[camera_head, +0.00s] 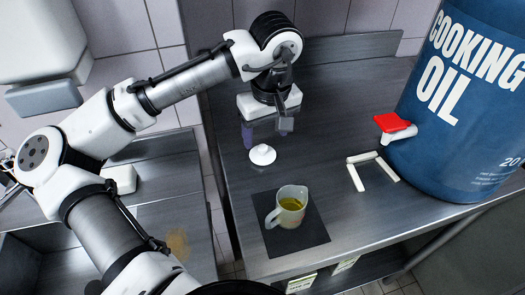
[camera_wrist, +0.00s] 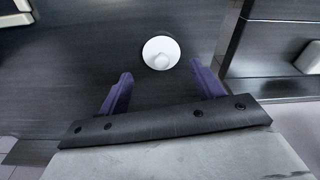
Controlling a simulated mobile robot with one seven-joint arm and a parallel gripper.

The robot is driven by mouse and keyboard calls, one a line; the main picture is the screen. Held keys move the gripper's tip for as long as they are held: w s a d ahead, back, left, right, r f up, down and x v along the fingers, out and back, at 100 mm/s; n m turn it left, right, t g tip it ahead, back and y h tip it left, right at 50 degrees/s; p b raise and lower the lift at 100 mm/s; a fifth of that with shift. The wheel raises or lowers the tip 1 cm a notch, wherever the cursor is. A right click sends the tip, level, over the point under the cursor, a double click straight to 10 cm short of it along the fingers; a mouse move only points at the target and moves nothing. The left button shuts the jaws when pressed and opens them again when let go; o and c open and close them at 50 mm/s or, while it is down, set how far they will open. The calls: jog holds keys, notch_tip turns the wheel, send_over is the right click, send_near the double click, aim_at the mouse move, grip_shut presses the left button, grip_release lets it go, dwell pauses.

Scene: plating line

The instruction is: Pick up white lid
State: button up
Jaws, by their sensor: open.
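The white lid (camera_head: 262,154) is a small round disc with a knob on top. It lies on the dark steel counter, behind the measuring jug. In the wrist view the lid (camera_wrist: 161,53) lies past the fingertips, roughly centred between them. My gripper (camera_head: 266,130) hangs over the counter just behind the lid, apart from it. In the wrist view my gripper (camera_wrist: 160,75) has its two purple fingers spread wide with nothing between them.
A measuring jug (camera_head: 289,207) with yellow liquid stands on a black mat (camera_head: 312,232) in front. A blue cooking oil drum (camera_head: 455,110) with a red-handled tap (camera_head: 393,123) stands right. A white U-shaped bracket (camera_head: 368,168) lies near it. A gap separates the left counter.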

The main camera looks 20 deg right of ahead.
aim_at(263, 147)
jog(key=shift+w+a+f+p, duration=0.1)
jog(key=shift+w+f+p, duration=0.1)
jog(key=shift+f, duration=0.8)
jog(key=shift+w+a+f+p, duration=0.1)
jog(key=shift+w+f+p, duration=0.15)
jog(key=shift+f, duration=0.75)
jog(key=shift+w+a+f+p, duration=0.1)
jog(key=shift+w+f+p, duration=0.1)
jog(key=shift+f, duration=0.8)
jog(key=shift+c, duration=0.3)
jog(key=c, duration=0.7)
